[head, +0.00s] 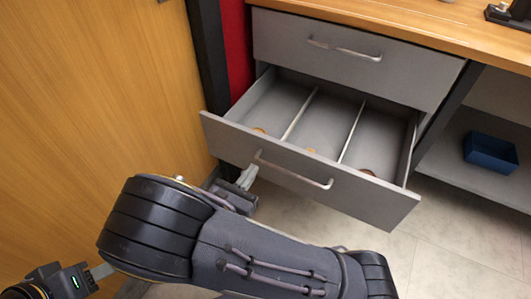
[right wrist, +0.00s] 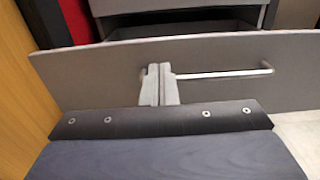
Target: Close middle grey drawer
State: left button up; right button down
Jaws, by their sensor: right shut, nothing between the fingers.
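The middle grey drawer (head: 300,172) is pulled out of the cabinet, with its front panel well forward of the frame. Its inside shows two thin dividers and a few small brownish items. My right gripper (head: 247,177) is shut and empty, with its fingertips close to the drawer front by the left end of the handle (head: 293,170). In the right wrist view the fingers (right wrist: 158,85) stand in front of the panel (right wrist: 110,75), just left of the handle (right wrist: 222,74). I cannot tell if they touch it. My left gripper (head: 75,283) is partly in view at the bottom left.
A closed upper grey drawer (head: 350,55) sits above, under a wooden top (head: 420,25). A wooden panel (head: 90,90) stands close on the left. A blue box (head: 490,153) lies on the shelf at right. Tiled floor (head: 450,240) shows free at lower right.

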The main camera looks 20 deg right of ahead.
aim_at(272, 143)
jog(key=b+x, duration=0.2)
jog(key=x, duration=0.7)
jog(key=shift+s, duration=0.1)
pick_arm(q)
notch_tip(272, 143, down, 2)
jog(key=shift+f, duration=0.25)
